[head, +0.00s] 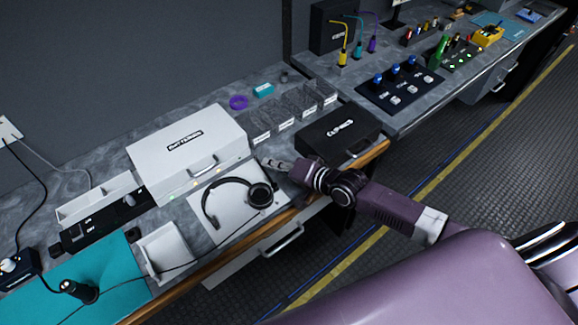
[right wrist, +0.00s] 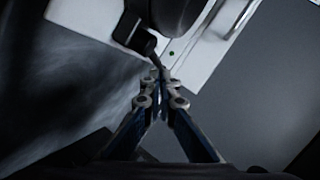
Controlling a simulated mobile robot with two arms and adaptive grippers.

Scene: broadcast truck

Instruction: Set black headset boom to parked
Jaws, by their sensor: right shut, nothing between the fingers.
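The black headset (head: 207,196) lies on a white sheet (head: 238,222) near the bench's front edge. Its round ear cup (head: 260,195) is on the right side. My right gripper (head: 265,162) is just behind the ear cup, its fingers shut and empty. In the right wrist view the shut fingertips (right wrist: 160,76) are close to a thin black piece (right wrist: 140,38) beside the dark ear cup (right wrist: 178,12). This piece may be the boom; I cannot tell whether they touch. The boom's setting cannot be made out in the head view. My left gripper is not in view.
A white case (head: 190,165) stands behind the headset, and a black case (head: 340,135) stands to the right. Clear bins (head: 285,115) are between them at the back. A white tray (head: 165,250) and teal mat (head: 75,290) are at left.

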